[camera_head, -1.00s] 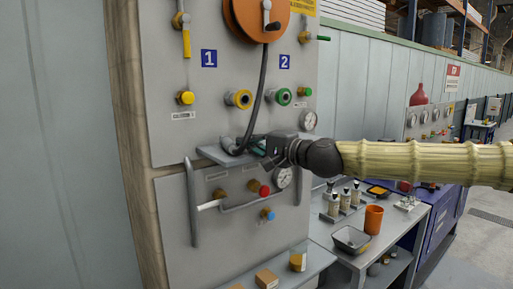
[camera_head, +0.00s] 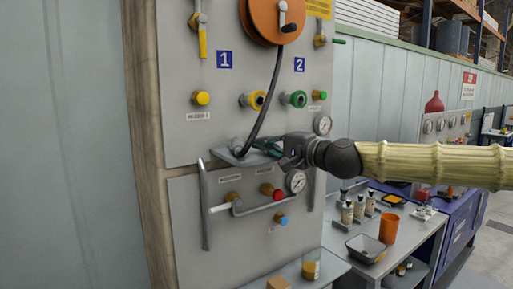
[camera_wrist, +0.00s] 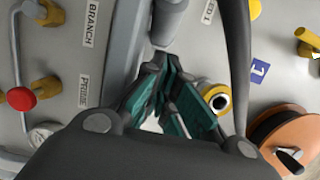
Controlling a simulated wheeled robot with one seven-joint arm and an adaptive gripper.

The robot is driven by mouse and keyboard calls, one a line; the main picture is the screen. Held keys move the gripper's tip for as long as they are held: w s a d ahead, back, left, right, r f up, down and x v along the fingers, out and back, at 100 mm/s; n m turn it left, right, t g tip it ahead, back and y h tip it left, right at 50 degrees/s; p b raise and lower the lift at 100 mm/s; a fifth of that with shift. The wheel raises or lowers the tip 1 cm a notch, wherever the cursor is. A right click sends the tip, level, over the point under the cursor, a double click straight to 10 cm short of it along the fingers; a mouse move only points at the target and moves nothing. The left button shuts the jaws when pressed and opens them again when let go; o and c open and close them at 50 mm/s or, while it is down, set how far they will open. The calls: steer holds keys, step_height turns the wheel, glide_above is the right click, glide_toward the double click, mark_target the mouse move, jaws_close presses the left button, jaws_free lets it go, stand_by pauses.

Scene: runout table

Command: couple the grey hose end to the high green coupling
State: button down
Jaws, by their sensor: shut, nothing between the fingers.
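The grey hose end (camera_head: 237,147) rests at the small shelf on the panel, at the lower end of a dark hose (camera_head: 264,105) hanging from the reel. In the wrist view a grey cylindrical part of it (camera_wrist: 167,22) shows just beyond my fingertips. The green coupling (camera_head: 297,99) is on the panel below the number 2, above my gripper. My gripper (camera_head: 264,147) comes from the right at shelf height, shut with nothing held, its teal fingers (camera_wrist: 165,80) close to the hose end. Whether they touch it I cannot tell. The green coupling is not seen in the wrist view.
A yellow-ringed coupling (camera_head: 255,100) sits left of the green one. The orange reel (camera_head: 272,18) is above. A bench (camera_head: 415,235) with an orange cup stands at lower right.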

steer(key=d, duration=0.1)
steer(key=d+b, duration=0.1)
steer(key=d, duration=0.1)
steer(key=shift+s+f, duration=0.15)
steer(key=shift+s, duration=0.05)
steer(key=b+v, duration=0.2)
steer(key=v, duration=0.6)
steer(key=shift+s+a+r, duration=0.2)
